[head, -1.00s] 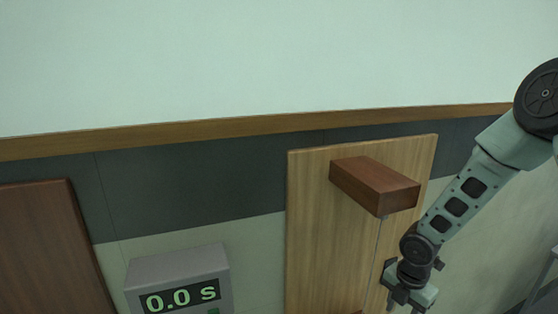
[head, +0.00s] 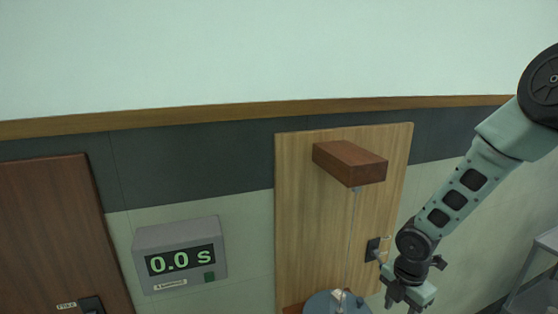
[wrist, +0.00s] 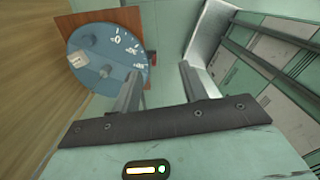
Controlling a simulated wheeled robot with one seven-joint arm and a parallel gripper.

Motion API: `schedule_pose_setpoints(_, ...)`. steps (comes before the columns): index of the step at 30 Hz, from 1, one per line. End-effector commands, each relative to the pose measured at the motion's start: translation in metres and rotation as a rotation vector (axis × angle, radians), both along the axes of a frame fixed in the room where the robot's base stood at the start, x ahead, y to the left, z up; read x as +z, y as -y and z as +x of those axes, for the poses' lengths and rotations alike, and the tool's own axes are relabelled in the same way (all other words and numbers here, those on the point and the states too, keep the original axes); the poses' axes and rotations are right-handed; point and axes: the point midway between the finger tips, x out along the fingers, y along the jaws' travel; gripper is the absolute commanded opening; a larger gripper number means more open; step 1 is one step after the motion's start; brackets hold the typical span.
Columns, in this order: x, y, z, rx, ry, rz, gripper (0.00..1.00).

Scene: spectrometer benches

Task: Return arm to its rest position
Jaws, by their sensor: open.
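My gripper (head: 408,297) hangs at the lower right of the head view, pointing down, in front of the wall and to the right of the wooden board. In the wrist view my gripper (wrist: 160,88) is open, with its two fingers apart and nothing between them. My arm reaches down to it from the right edge of the head view.
A wooden board (head: 300,220) bears a brown block (head: 350,163) and, low down, a blue-grey dial (head: 322,304), also in the wrist view (wrist: 85,75). A timer (head: 180,258) reads 0.0 s. A brown door (head: 45,230) is left; a grey shelf (head: 535,275) is right.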

Motion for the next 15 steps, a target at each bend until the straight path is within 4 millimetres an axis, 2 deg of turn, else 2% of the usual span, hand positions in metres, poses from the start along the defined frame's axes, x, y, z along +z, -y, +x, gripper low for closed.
schedule_pose_setpoints(8,0.007,-0.03,-0.019,-0.18,0.011,-0.014,0.43)
schedule_pose_setpoints(11,0.012,-0.045,-0.032,-0.278,0.016,-0.017,0.43)
schedule_pose_setpoints(15,0.016,-0.07,-0.06,-0.456,0.025,-0.019,0.43)
